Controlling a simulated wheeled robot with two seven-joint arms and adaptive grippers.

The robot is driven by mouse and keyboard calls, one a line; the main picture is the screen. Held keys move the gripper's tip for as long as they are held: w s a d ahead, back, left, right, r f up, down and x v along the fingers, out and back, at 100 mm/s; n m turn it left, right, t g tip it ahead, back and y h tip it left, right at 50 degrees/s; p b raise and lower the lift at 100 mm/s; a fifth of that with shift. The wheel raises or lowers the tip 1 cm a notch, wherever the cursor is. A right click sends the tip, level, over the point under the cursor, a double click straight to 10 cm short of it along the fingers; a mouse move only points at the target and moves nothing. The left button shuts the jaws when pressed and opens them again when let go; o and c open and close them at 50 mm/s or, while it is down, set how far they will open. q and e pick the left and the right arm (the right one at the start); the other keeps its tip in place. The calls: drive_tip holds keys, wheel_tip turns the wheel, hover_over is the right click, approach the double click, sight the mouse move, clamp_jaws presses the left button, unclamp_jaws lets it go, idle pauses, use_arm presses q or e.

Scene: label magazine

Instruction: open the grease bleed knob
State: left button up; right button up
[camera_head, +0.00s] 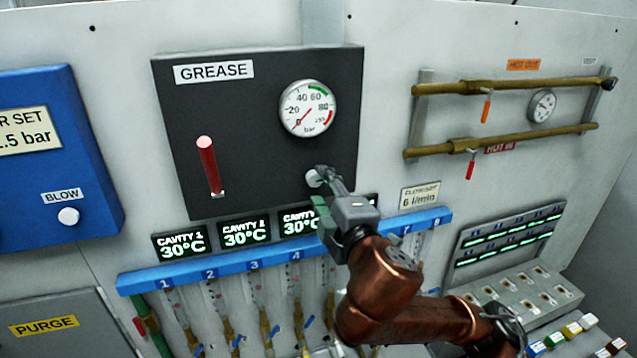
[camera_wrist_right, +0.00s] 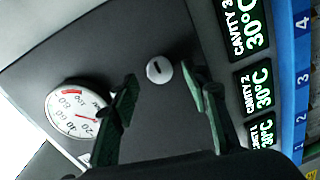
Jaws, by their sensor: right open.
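The grease bleed knob (camera_head: 313,178) is a small round light-grey knob low on the right of the dark GREASE panel (camera_head: 250,125). In the right wrist view the knob (camera_wrist_right: 158,70) shows a short dark mark across its face. My right gripper (camera_head: 321,188) is open in front of the panel, right at the knob and partly covering it in the head view. In the right wrist view its two fingers (camera_wrist_right: 162,85) stand either side of the knob, with visible gaps. I cannot tell whether the fingertips reach past its face. My left gripper is not in view.
A pressure gauge (camera_head: 307,108) sits above the knob, its needle near 0. A red grease tube (camera_head: 208,165) is to the left. Lit cavity displays (camera_head: 246,233) and a blue numbered rail (camera_head: 140,281) lie below. Brass pipes (camera_head: 500,88) run at the right.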

drive_tip(key=v, duration=0.8)
drive_tip(key=shift+s, duration=0.25)
drive_tip(key=shift+d, duration=0.1)
